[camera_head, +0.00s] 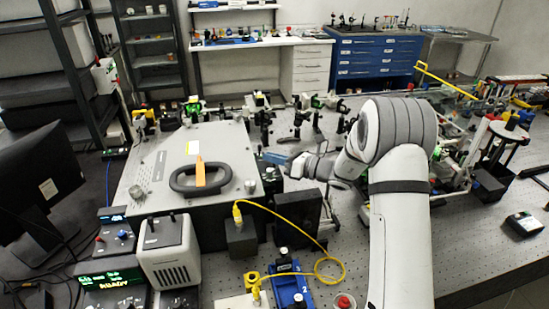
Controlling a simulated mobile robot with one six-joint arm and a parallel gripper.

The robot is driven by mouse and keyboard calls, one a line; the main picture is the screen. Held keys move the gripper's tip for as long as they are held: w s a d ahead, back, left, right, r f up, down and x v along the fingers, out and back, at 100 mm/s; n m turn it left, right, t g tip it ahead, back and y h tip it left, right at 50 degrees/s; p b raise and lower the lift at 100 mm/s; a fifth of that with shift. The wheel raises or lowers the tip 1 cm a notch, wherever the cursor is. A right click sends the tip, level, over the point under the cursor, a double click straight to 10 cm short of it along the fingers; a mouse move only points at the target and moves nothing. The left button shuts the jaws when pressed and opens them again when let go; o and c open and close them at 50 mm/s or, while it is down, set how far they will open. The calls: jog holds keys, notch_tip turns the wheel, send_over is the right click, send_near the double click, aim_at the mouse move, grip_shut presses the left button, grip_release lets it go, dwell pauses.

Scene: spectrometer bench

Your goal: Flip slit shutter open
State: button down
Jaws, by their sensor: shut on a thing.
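The spectrometer (165,160) is a large grey box with a black carrying handle on its lid, standing left of centre. My gripper (283,160) is at the box's right side, reaching in from the right at the end of my white arm. It is shut on a small part there, apparently the slit shutter. The part is too small and too covered by the gripper to tell its shape or whether it is flipped open. A flat blue piece shows at the fingertips.
A black block (297,213) and a yellow fibre cable (322,262) lie in front of my gripper. A lamp housing (168,255) and lit display units (113,280) stand at front left. Several optical mounts stand behind.

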jog(key=shift+f+b, duration=0.15)
jog(key=shift+b, duration=0.35)
jog(key=shift+s+f+n+y+b, duration=0.15)
jog(key=shift+n+y+b, duration=0.25)
jog(key=shift+b, duration=0.8)
jog(key=n+b, duration=0.1)
jog(key=b, duration=0.2)
jog(key=shift+s+d, duration=0.1)
jog(key=shift+s, duration=0.1)
jog(key=n+y+b, duration=0.1)
jog(key=b, duration=0.1)
jog(key=n+y+b, duration=0.1)
jog(key=b, duration=0.1)
jog(key=shift+s+d+n, duration=0.1)
jog(key=shift+s+n, duration=0.2)
jog(key=shift+s+d+r+n+y+b, duration=0.15)
jog(key=shift+r+n+y+b, duration=0.2)
jog(key=shift+n+b, duration=0.4)
jog(key=shift+r, duration=0.1)
jog(key=c, duration=1.5)
grip_release()
